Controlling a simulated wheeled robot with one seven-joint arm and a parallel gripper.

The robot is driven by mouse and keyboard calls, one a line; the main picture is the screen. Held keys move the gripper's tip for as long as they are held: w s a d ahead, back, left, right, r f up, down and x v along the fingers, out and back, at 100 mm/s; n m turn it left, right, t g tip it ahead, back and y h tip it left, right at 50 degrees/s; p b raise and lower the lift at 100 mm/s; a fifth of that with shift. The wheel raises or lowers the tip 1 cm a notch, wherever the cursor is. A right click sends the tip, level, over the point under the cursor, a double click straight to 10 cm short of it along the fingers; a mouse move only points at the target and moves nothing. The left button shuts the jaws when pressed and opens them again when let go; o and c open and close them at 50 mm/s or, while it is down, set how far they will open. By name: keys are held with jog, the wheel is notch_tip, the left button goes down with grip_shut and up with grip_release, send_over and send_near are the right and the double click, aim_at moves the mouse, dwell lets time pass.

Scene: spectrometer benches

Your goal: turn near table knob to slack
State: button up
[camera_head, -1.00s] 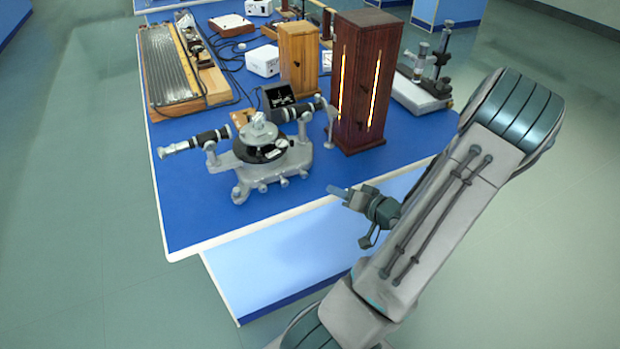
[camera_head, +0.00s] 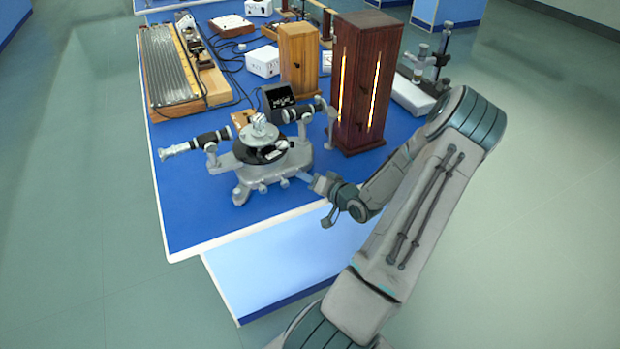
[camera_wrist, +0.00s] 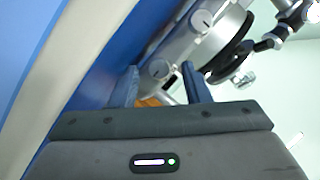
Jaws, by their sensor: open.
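The spectrometer (camera_head: 268,168), a grey metal instrument with a black round table and two telescope tubes, stands on the blue bench. Small round knobs line its near base edge. In the wrist view, one pale knob with a dark mark (camera_wrist: 158,68) shows between and just beyond my fingertips. A second marked knob (camera_wrist: 202,20) is further up. I cannot tell which is the near table knob. My gripper (camera_head: 306,180) is open at the right end of that base edge. In the wrist view, my gripper (camera_wrist: 161,80) has its two fingers apart with nothing held.
A tall dark wooden box with glowing slits (camera_head: 368,85) stands right of the spectrometer. A lighter wooden box (camera_head: 299,60) and a small black box (camera_head: 278,97) are behind it. The bench's front strip (camera_head: 200,225) is clear.

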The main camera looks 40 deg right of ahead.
jog(key=shift+w, duration=0.2)
grip_shut()
